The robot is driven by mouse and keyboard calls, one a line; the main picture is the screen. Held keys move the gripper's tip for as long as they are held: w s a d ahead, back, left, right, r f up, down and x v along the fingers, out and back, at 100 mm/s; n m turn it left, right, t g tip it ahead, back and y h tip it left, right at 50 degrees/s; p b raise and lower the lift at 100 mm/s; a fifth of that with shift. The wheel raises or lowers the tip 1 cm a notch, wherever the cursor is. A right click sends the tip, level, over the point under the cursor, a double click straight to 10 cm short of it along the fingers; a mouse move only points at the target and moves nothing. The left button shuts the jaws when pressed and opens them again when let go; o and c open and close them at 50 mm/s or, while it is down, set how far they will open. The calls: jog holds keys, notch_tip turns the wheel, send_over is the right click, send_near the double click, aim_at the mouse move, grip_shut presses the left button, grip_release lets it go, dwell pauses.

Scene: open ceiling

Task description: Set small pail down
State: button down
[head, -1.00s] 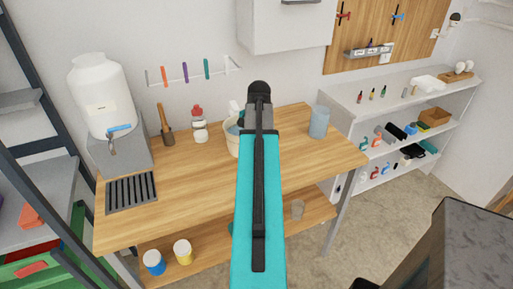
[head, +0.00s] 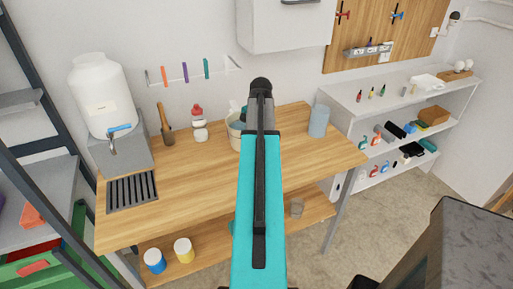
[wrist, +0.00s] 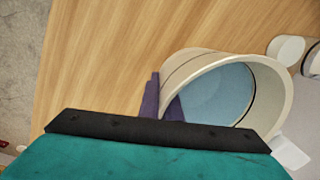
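The small pail is cream outside with a blue inside. In the head view the pail (head: 234,132) shows at the back of the wooden workbench (head: 200,185), mostly hidden behind my arm. In the wrist view the pail (wrist: 262,105) lies right of centre with its mouth towards the camera. My gripper (wrist: 163,103) has one purple finger outside the pail's wall and one inside, with the rim pinched between them. Its fingers are hidden in the head view. The pail's base is hidden, so I cannot tell whether it touches the bench.
A white water container (head: 102,95) on a grey stand, a mallet (head: 165,122), a red-capped bottle (head: 199,123) and a blue-grey cylinder (head: 319,121) stand on the bench. A drain grate (head: 132,191) is at the left. The bench's front middle is clear.

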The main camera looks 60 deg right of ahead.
jog(key=shift+f+p, duration=0.55)
jog(key=shift+f, duration=1.1)
jog(key=shift+f, duration=0.1)
jog(key=c, duration=2)
grip_release()
jog(key=shift+a, duration=0.1)
jog(key=shift+r, duration=0.2)
jog(key=shift+s+a+r+b, duration=0.1)
jog(key=shift+s+r+b, duration=0.25)
jog(key=shift+r, duration=1.6)
jog(key=shift+s+r+b, duration=0.15)
jog(key=shift+r+b, duration=0.25)
jog(key=shift+r, duration=1.55)
jog(key=shift+s+a+r+b, duration=0.1)
jog(key=shift+s+r+b, duration=0.25)
jog(key=shift+r, duration=1.6)
jog(key=shift+w, duration=0.15)
